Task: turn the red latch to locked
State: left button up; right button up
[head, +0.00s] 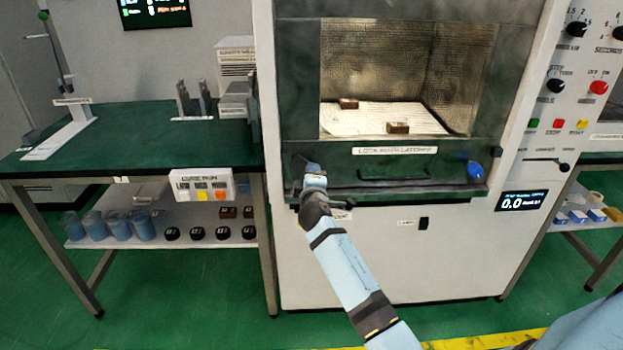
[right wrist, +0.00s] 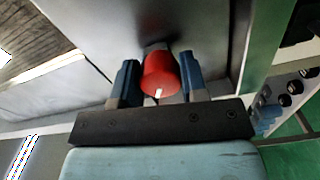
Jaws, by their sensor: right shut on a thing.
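The red latch (right wrist: 160,75) sits between the two blue fingers of my right gripper (right wrist: 158,80) in the right wrist view. A small white mark shows on the latch's near end. In the head view my right gripper (head: 306,164) reaches the left side of the dark door front, below the window, and hides the latch. The gripper is shut on the latch. A label plate (head: 395,150) runs along the door above a dark bar handle (head: 393,177). Whether the latch stands at locked cannot be read. My left gripper is not in view.
A blue knob (head: 475,171) sits at the door's right side. The control panel (head: 575,85) stands on the right. A green-topped table (head: 130,130) with a button box (head: 200,184) is close on the left. The floor in front is clear.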

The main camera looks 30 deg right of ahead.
dwell(0.3)
jog(key=o, duration=0.9)
jog(key=shift+o, duration=0.2)
jog(key=shift+s, duration=0.1)
